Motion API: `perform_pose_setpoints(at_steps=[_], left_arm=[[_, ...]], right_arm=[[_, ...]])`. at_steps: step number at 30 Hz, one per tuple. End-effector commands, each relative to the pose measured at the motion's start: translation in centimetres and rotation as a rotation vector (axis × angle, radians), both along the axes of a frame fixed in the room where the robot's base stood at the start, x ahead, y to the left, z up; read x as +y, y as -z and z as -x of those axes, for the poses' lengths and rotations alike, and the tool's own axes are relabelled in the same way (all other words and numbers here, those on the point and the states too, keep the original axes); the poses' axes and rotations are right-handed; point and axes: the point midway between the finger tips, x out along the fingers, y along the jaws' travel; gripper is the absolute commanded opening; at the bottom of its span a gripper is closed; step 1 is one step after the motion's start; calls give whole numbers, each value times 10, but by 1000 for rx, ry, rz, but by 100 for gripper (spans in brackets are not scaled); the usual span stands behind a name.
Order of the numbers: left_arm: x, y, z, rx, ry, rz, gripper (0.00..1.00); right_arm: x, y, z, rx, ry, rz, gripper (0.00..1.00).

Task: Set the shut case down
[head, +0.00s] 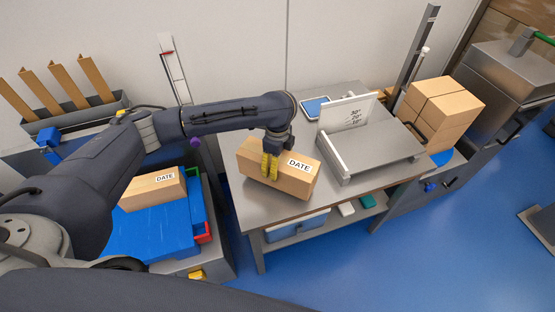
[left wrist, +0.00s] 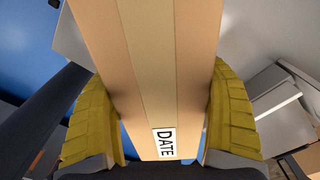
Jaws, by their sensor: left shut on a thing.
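The shut case, a brown cardboard box (head: 297,178) with a tape strip and a DATE label, is over the left part of the steel table (head: 262,212). My left gripper (head: 270,168) has its yellow fingers closed across the box from above. In the left wrist view the box (left wrist: 150,60) fills the space between the two yellow finger pads, which press on its sides, with the label near the palm. The box looks slightly tilted in the head view. I cannot tell whether its underside touches the table. My right gripper is not in view.
A steel platform with an angle plate (head: 346,112) stands right of the box, close by. A tablet (head: 315,107) lies behind. Stacked boxes (head: 440,108) stand at the table's right. Another DATE box (head: 152,191) rests at left by a blue surface (head: 150,235). The table's front-left strip is bare.

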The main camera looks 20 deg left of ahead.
Motion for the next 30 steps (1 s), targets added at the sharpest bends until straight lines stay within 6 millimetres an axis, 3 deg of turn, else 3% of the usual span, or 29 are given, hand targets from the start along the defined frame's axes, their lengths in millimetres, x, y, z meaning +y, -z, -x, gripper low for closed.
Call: perform_pose_setpoints(at_steps=[13, 27, 28, 30], left_arm=[[-1, 33, -1, -3, 0, 1, 31], [0, 38, -1, -3, -1, 1, 31], [0, 40, 0, 0, -1, -1, 80], [0, 40, 0, 0, -1, -1, 88]], right_arm=[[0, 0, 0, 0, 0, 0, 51], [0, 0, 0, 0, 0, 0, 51], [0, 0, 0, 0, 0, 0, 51], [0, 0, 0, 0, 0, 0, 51]])
